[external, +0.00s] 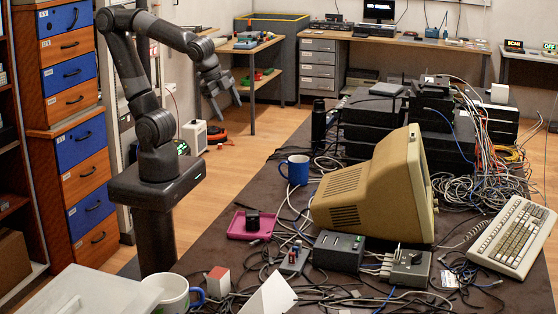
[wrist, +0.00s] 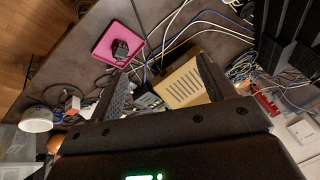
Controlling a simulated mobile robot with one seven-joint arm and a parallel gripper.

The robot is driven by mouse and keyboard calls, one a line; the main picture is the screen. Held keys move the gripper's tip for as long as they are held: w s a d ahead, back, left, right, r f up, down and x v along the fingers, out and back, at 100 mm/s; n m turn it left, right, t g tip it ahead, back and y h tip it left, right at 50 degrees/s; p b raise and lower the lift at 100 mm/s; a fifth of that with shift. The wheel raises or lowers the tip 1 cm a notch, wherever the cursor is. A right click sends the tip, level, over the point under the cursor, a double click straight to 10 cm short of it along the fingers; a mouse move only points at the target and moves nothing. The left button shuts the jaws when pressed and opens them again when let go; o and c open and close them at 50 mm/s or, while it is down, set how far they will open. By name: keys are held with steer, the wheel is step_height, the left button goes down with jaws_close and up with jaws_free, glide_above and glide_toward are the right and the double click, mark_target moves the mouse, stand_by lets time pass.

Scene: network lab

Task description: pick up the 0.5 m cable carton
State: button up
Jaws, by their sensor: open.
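A small red-and-white box (external: 218,283) sits among cables at the table's near edge in the external view. It may be the 0.5 m cable carton, but I can read no label on it. A small pale and red shape (wrist: 72,103) shows at the left in the wrist view; I cannot tell for sure that it is the same box. My gripper (external: 223,98) is raised high above the far left side of the table, well away from the box. Its two fingers (wrist: 160,82) are apart, with nothing held between them.
A beige monitor (external: 345,195) stands mid-table. A pink tray (external: 238,232) with a black object, a blue mug (external: 296,170), a white mug (external: 172,293) and a clear bin (external: 95,292) stand around. Loose cables cover much of the table (external: 222,222). A keyboard (external: 512,236) lies at right.

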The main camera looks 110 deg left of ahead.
steer(key=w+d+f+m+t+y, duration=0.1)
steer(key=w+d+f+m+y, duration=0.35)
steer(key=w+d+m, duration=0.6)
steer(key=m+t+h, duration=0.7)
steer(key=m+t, duration=0.1)
steer(key=m, duration=1.4)
glide_toward(218, 272)
steer(key=shift+s+d+f, duration=0.2)
steer(key=shift+s+f, duration=0.2)
steer(key=shift+f, duration=0.15)
steer(key=shift+w+d+f+m, duration=0.1)
steer(key=shift+f+m, duration=0.05)
steer(key=shift+m, duration=0.1)
steer(key=x, duration=0.4)
steer(key=shift+w, duration=0.45)
steer(key=shift+x, duration=2.8)
steer(key=shift+a, duration=0.25)
